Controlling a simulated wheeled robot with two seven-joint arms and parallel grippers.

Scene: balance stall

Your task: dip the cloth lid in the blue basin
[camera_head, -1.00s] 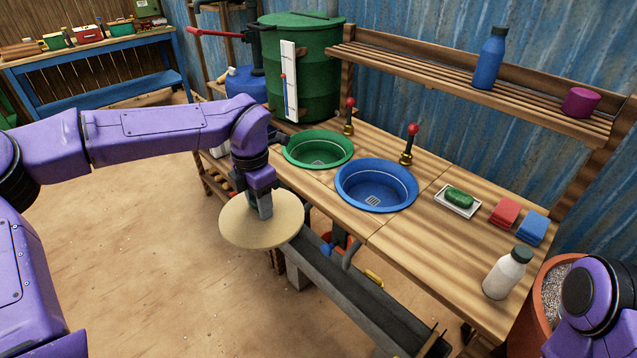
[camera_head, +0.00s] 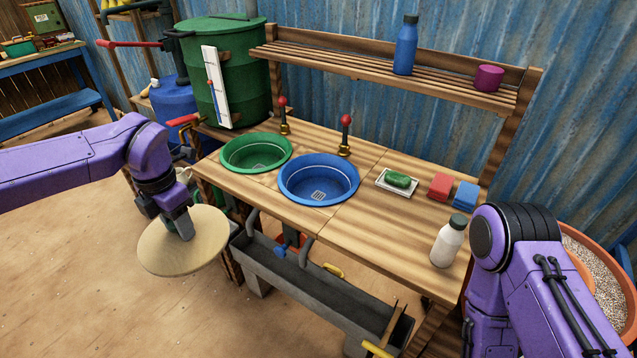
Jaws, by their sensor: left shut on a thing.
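My left gripper (camera_head: 182,228) is shut on a round, flat, pale tan disc, the cloth lid (camera_head: 160,252). It holds the lid roughly flat in the air, left of the wooden counter and in front of the green basin. The blue basin (camera_head: 337,202) is set into the counter right of the green basin (camera_head: 236,160). A drain grid shows on its floor and I see nothing lying in it. My right arm is at the lower right of the view, but its gripper is out of view.
Red-knobbed taps (camera_head: 345,135) stand behind the basins. A soap dish (camera_head: 387,190), red sponge (camera_head: 441,184), blue sponge (camera_head: 466,195) and white bottle (camera_head: 448,243) are on the counter's right side. A grey trough (camera_head: 285,270) runs below the front edge. A slatted shelf (camera_head: 360,68) hangs behind.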

